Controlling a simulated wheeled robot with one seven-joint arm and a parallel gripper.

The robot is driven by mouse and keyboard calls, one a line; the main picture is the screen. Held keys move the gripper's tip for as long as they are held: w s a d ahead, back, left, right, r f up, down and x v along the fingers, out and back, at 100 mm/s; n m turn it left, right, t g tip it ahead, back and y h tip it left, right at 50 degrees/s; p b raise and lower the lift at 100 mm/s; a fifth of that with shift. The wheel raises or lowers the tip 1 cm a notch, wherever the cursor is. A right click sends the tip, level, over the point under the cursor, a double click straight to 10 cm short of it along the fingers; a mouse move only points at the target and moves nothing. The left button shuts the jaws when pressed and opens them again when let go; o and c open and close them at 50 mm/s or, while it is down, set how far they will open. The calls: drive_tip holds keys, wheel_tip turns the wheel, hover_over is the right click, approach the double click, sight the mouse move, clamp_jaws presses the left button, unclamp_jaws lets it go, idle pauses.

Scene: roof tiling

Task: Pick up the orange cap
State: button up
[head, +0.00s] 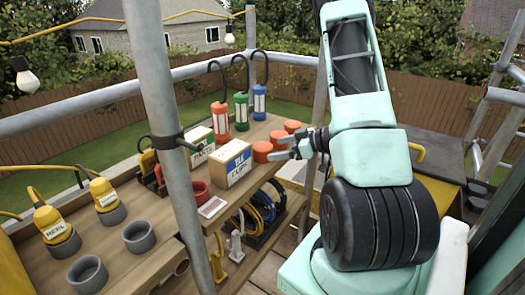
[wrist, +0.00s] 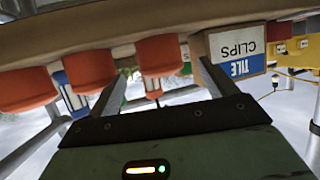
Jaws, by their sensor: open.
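Three orange caps stand in a row on the wooden shelf top. The nearest cap (head: 262,151) is beside the tile clips box, the middle cap (head: 278,138) is behind it, and the far cap (head: 292,126) is at the right end. My gripper (head: 284,149) is open and empty, close to the right of the nearest cap. The wrist view is upside down; there the nearest cap (wrist: 158,54) shows between my two fingers, beyond their tips. The middle cap (wrist: 88,66) and far cap (wrist: 24,88) are to its left. Contact cannot be told.
The tile clips box (head: 232,163) is close beside the nearest cap. Red (head: 221,117), green (head: 241,110) and blue (head: 259,102) hooked lamps stand behind the caps. A grey scaffold pole (head: 168,130) rises in front of the shelf. Yellow reels and grey rings stand at the left.

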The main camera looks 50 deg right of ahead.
sight(259, 152)
drive_tip(key=x, duration=0.8)
drive_tip(key=shift+w+a, duration=0.1)
drive_tip(key=c, duration=1)
